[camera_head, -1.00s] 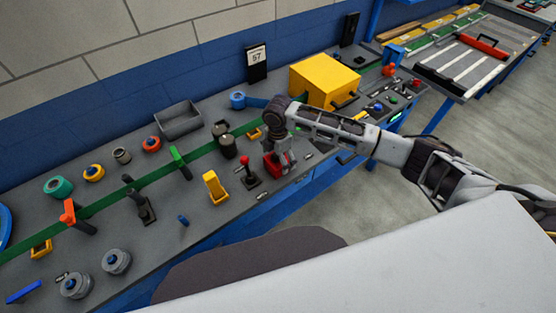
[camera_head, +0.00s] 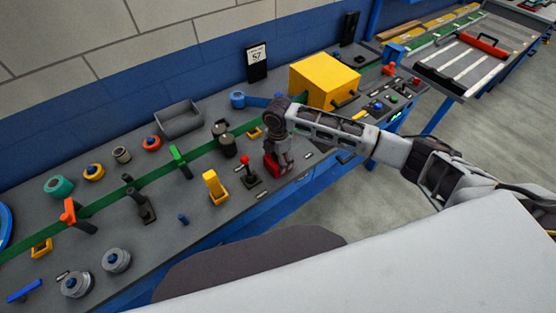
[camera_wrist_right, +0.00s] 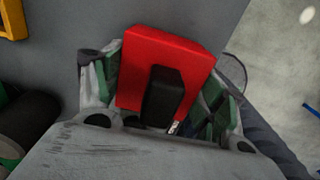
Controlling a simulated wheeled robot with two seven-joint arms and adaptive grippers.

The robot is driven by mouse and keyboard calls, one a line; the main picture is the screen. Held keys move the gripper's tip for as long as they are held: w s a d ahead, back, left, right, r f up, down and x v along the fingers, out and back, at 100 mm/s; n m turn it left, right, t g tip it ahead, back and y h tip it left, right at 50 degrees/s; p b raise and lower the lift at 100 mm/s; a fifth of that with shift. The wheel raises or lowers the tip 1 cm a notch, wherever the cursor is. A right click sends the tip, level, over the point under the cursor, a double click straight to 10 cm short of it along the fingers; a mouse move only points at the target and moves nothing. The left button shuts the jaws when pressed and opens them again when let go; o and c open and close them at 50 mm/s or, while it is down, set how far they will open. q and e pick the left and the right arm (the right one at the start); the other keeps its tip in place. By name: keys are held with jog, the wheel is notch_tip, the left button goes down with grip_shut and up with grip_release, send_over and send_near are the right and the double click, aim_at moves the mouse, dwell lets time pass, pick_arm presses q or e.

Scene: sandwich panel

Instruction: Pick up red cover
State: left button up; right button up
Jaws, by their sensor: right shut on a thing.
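The red cover (camera_head: 271,167) is at the front edge of the grey bench, below my right gripper (camera_head: 282,158). In the right wrist view the red cover (camera_wrist_right: 170,65) is a red block with a black upright handle (camera_wrist_right: 163,97). My right gripper (camera_wrist_right: 165,95) has a green-padded finger on each side of it and is shut on it. I cannot tell whether the cover still touches the bench. My left gripper is not in view.
A lever with a red knob (camera_head: 245,160) stands close left of the cover. A yellow box (camera_head: 325,78) is behind my right arm. A grey bin (camera_head: 180,119), a yellow upright part (camera_head: 214,187) and several knobs sit along the bench (camera_head: 190,250).

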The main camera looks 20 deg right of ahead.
jog(key=shift+r, duration=0.15)
notch_tip(320, 180, up, 10)
jog(key=shift+f+b, duration=0.15)
jog(key=shift+b, duration=0.35)
dwell(0.3)
dwell(0.5)
jog(key=shift+r+p, duration=1.05)
jog(key=shift+p, duration=0.3)
jog(key=shift+f, duration=0.1)
